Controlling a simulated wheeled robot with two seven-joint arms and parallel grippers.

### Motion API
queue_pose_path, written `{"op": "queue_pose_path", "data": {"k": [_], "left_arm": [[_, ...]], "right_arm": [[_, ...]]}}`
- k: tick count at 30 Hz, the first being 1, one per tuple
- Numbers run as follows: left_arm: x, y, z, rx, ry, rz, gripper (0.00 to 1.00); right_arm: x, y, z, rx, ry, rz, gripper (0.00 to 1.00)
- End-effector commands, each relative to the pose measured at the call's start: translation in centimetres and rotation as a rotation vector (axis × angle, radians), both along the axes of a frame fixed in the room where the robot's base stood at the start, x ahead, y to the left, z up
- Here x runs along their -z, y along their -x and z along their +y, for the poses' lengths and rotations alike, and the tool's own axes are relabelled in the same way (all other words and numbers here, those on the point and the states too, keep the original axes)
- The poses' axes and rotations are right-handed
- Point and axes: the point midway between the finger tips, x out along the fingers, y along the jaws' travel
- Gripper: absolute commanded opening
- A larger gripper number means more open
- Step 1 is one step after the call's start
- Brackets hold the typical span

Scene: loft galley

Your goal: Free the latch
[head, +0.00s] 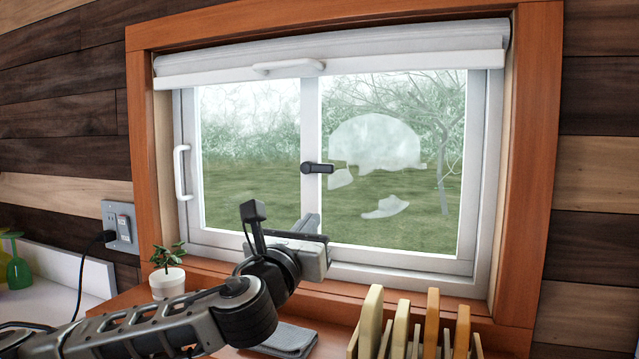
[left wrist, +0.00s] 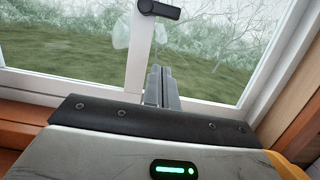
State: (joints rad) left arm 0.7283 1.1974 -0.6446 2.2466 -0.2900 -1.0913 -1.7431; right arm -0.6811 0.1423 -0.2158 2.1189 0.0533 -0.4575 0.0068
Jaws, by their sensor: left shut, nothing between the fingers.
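The latch (head: 317,168) is a small black handle on the white middle post of the sliding window (head: 311,120). It lies roughly level, its free end pointing right over the right pane. It also shows at the top of the left wrist view (left wrist: 160,9). My left gripper (head: 311,222) is below the latch, in front of the lower part of the middle post. Its fingers (left wrist: 161,86) are shut together, empty, and point up toward the window, apart from the latch. My right gripper is in neither view.
A white pull handle (head: 182,172) is on the window's left side. A rolled blind (head: 330,60) hangs above. On the sill are a potted plant (head: 167,281), a folded grey cloth (head: 290,340) and a rack with wooden boards (head: 400,330). The space between gripper and latch looks clear.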

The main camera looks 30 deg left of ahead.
Motion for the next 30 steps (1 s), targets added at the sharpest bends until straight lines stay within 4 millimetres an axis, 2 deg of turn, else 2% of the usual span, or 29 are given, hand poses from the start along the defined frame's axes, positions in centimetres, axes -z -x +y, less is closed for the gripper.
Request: {"op": "queue_pose_path", "data": {"k": [3,8,10,15,30], "left_arm": [[-1.0,-2.6,0.6,-0.001,0.004,-0.002,0.0],[-2.0,-5.4,1.2,0.001,0.002,-0.004,0.0],[-3.5,-5.1,1.2,0.001,0.0,-0.005,0.0],[-5.0,-5.1,1.2,0.0,0.001,-0.001,0.0],[-5.3,-5.1,1.3,0.0,0.002,-0.001,0.0]], "right_arm": [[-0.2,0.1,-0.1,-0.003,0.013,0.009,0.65],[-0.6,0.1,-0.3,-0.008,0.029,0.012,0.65],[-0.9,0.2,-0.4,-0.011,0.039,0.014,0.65],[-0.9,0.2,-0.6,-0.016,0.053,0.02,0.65],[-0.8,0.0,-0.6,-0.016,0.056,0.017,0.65]]}}
